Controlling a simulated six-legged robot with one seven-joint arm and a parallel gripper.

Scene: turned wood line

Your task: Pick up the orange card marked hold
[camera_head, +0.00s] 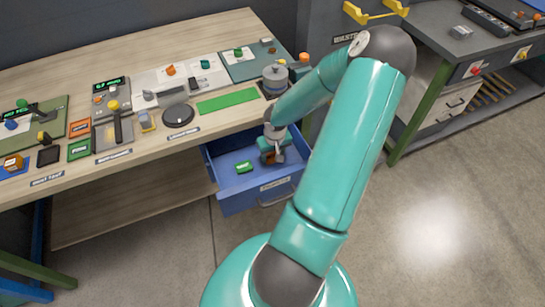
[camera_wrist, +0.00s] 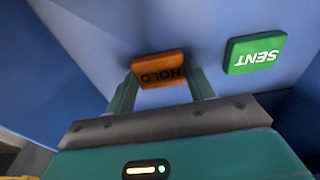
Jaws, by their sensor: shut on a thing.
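The orange card marked HOLD (camera_wrist: 158,66) is between the two fingers of my gripper (camera_wrist: 162,86) in the wrist view. The gripper is shut on it, with a finger at each side. In the head view my gripper (camera_head: 272,156) reaches down into the open blue drawer (camera_head: 240,199). There the held card is mostly hidden by the gripper. I cannot tell whether the card touches the drawer floor.
A green card marked SENT (camera_wrist: 256,52) lies in the drawer to the right of the held card in the wrist view; it also shows in the head view (camera_head: 244,167). Drawer walls surround the gripper. The wooden bench (camera_head: 165,148) above holds several items, including another orange card (camera_head: 79,129).

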